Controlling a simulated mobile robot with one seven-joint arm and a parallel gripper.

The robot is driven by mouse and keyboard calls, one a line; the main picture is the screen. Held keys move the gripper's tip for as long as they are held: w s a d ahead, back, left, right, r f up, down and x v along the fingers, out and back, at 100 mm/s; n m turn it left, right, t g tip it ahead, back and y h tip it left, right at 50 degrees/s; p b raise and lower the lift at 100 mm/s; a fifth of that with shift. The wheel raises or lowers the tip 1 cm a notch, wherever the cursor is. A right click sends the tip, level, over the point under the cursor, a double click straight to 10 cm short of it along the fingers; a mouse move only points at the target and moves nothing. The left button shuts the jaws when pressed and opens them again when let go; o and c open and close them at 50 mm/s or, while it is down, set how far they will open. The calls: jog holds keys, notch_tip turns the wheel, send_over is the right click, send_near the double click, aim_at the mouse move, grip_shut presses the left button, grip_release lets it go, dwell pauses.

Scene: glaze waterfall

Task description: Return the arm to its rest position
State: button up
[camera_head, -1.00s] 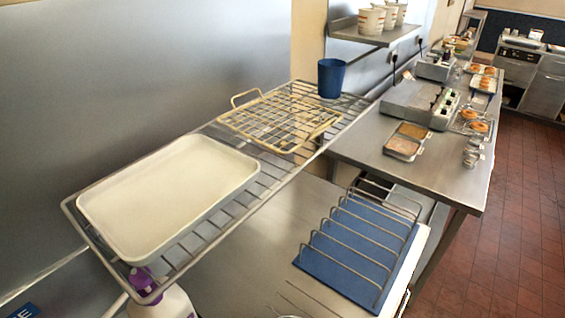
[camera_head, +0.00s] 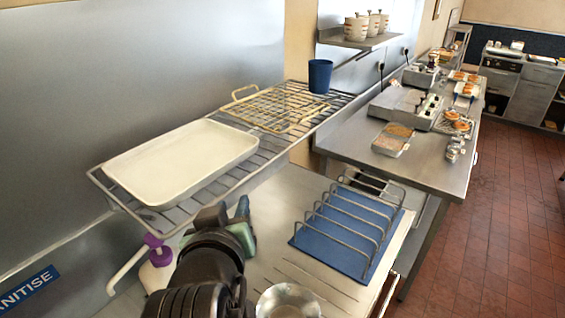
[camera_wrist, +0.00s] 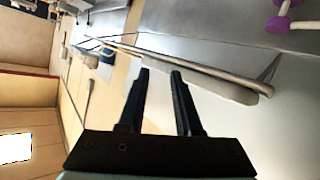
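My arm has come into the head view at the bottom, with its dark wrist above the steel counter beside the wire rack. In the head view the fingers are mostly hidden behind the wrist. In the wrist view my gripper (camera_wrist: 160,80) shows two dark fingers apart with nothing between them. It is open and empty.
A wire shelf (camera_head: 180,208) holds a white tray (camera_head: 178,165), a tan wire rack (camera_head: 270,110) and a blue cup (camera_head: 319,75). A purple-topped bottle (camera_head: 156,262), a metal bowl (camera_head: 288,301) and a wire rack on a blue mat (camera_head: 335,240) stand below it.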

jog(key=s+d+r+m+t+b, duration=0.15)
jog(key=r+t, duration=0.25)
jog(key=r, duration=0.6)
jog(key=s+d+r+t, duration=0.1)
jog(key=d+r+t, duration=0.25)
jog(key=r, duration=0.65)
jog(key=s+d+r+m+t, duration=0.1)
jog(key=s+d+r+t, duration=0.2)
jog(key=s+r+t, duration=0.3)
jog(key=s+r, duration=0.4)
jog(key=r, duration=0.2)
jog(key=shift+s+m+b, duration=0.15)
jog(key=shift+m+b, duration=0.15)
jog(key=shift+m, duration=0.05)
